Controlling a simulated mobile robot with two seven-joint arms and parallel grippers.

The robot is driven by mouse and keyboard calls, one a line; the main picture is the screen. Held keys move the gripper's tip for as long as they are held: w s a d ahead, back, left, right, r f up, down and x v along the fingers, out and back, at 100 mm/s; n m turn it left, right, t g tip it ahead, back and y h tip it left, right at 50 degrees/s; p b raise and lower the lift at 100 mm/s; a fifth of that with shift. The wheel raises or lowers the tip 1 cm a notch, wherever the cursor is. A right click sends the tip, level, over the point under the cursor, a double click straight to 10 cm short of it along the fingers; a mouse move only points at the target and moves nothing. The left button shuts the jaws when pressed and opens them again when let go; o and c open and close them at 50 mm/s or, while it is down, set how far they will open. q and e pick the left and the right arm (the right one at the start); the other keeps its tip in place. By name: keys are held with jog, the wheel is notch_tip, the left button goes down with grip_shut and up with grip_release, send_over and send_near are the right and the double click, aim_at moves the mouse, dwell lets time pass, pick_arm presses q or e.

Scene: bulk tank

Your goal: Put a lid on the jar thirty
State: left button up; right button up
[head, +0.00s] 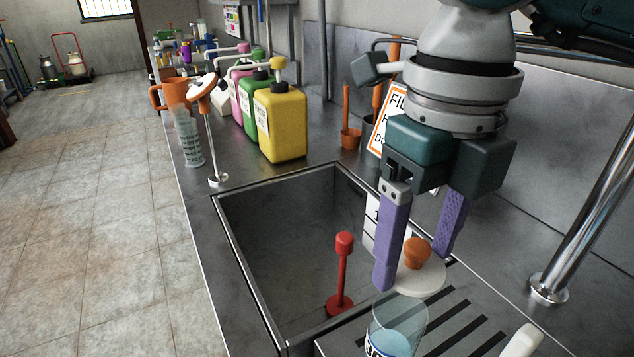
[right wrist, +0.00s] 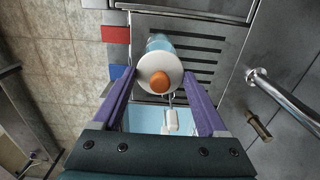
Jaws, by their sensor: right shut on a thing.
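My right gripper (head: 414,269), with purple fingers, points down and is shut on a round white lid (head: 432,280) with an orange knob. In the right wrist view the lid (right wrist: 146,72) sits between the two fingertips. A clear jar (head: 399,335) with pale blue contents stands just below and in front of the lid in the head view. Its label is cut by the lower edge and seems to begin with "3". The jar (right wrist: 158,43) shows partly behind the lid in the right wrist view; the lid appears apart from its rim. My left gripper is not in view.
The jar stands by a slotted drain board (head: 468,326) beside a deep sink (head: 285,230) with a red plunger-like tool (head: 343,270). A steel pipe (head: 585,215) rises at right. Yellow (head: 281,123) and other jugs stand behind the sink. A white object (head: 522,341) lies at front right.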

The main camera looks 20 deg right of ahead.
jog(key=shift+f+b, duration=2.65)
jog(key=shift+f, duration=0.45)
jog(key=o, duration=1.2)
jog(key=shift+o, duration=0.2)
jog(key=shift+r, duration=0.1)
notch_tip(320, 180, up, 10)
jog(key=shift+f, duration=0.1)
jog(key=shift+s, duration=0.1)
